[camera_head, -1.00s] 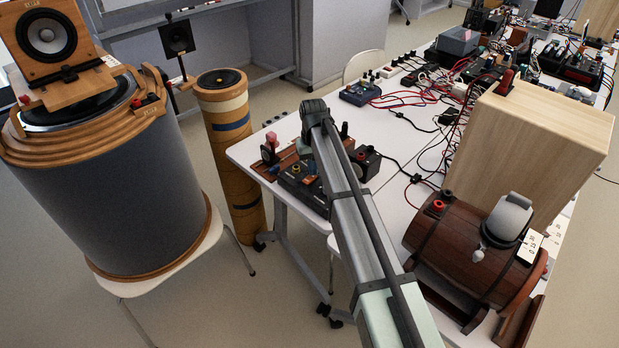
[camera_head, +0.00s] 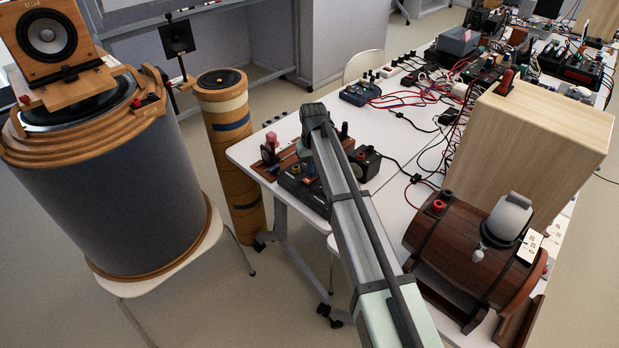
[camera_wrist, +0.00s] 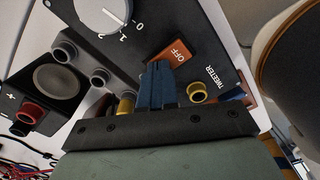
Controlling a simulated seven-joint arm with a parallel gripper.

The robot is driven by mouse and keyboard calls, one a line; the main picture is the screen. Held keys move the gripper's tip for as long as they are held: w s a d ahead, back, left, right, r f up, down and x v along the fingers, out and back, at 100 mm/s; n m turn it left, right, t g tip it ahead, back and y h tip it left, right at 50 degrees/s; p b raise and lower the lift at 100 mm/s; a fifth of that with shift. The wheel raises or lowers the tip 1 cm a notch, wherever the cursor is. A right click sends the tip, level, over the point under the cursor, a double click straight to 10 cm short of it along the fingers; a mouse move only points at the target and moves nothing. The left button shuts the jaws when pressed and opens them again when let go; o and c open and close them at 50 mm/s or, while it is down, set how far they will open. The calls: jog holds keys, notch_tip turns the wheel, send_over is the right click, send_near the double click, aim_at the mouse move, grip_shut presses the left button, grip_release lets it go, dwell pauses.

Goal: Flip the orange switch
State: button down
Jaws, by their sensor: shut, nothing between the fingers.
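The orange switch (camera_wrist: 173,54), marked OFF, sits on a black panel (camera_wrist: 222,62) labelled TWEETER in the wrist view. My gripper (camera_wrist: 157,70) is shut and empty. Its blue fingers are at the lower left edge of the switch in the picture and overlap its corner; I cannot tell whether they touch it. In the head view my arm covers part of the black box (camera_head: 291,186) on the white table, and I cannot make out the switch there.
A knob (camera_wrist: 100,12) and several sockets, one of them brass (camera_wrist: 197,92), surround the switch. A small speaker box (camera_wrist: 57,82) stands close by. In the head view a wooden barrel (camera_head: 455,240) and a tall pale box (camera_head: 530,150) stand right of my arm.

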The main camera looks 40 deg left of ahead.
jog(key=shift+r, duration=3.45)
